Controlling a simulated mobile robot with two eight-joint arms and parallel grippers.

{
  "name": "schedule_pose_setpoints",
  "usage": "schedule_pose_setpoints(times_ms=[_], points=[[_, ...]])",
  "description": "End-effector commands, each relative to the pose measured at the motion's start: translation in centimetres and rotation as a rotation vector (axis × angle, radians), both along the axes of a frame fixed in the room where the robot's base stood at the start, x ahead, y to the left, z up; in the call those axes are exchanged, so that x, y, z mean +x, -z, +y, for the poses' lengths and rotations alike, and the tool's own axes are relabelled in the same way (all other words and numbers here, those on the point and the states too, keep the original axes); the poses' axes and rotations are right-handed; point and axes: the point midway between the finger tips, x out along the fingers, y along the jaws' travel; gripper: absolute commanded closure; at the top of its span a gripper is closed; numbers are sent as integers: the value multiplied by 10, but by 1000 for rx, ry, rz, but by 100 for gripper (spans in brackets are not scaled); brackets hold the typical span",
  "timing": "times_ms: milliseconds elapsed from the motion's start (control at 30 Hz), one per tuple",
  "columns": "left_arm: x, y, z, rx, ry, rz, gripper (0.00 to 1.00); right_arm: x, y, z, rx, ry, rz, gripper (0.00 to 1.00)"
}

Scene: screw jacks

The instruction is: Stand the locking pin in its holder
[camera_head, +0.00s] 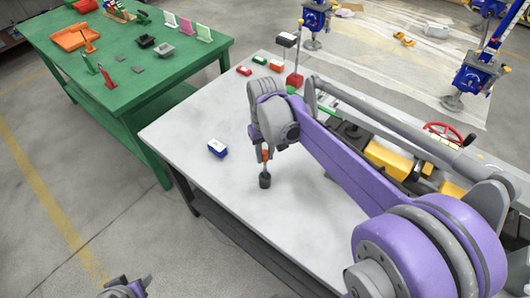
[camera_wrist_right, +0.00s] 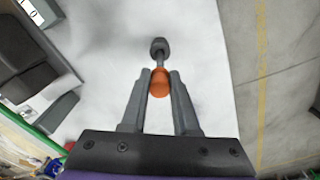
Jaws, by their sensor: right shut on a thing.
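My right gripper (camera_head: 265,152) points down over the pale table and is shut on the orange head of the locking pin (camera_head: 265,157). In the right wrist view, the fingers (camera_wrist_right: 159,88) pinch the orange head (camera_wrist_right: 159,84) from both sides, and a grey shaft runs from it. A dark round piece, seemingly the holder (camera_head: 265,181), is at the shaft's lower end; it also shows in the wrist view (camera_wrist_right: 159,46). I cannot tell how deep the shaft sits in it. My left gripper (camera_head: 128,290) is partly cut off at the bottom edge; its jaws are unclear.
A blue and white box (camera_head: 217,148) lies left of the pin on the pale table (camera_head: 190,120). Small red and green boxes and a red-based stand (camera_head: 294,81) are at the back. Yellow-and-grey equipment (camera_head: 388,158) lies right, behind my arm. A green table (camera_head: 130,85) stands left.

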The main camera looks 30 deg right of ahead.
Motion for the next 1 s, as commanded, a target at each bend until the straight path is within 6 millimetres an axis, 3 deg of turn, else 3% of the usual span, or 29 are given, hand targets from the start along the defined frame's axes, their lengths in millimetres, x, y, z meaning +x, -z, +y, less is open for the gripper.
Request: schedule_pose_setpoints(times_ms=[1000], points=[[-6,20,0,0,0,11,50,0,27,0,0,0,0,100]])
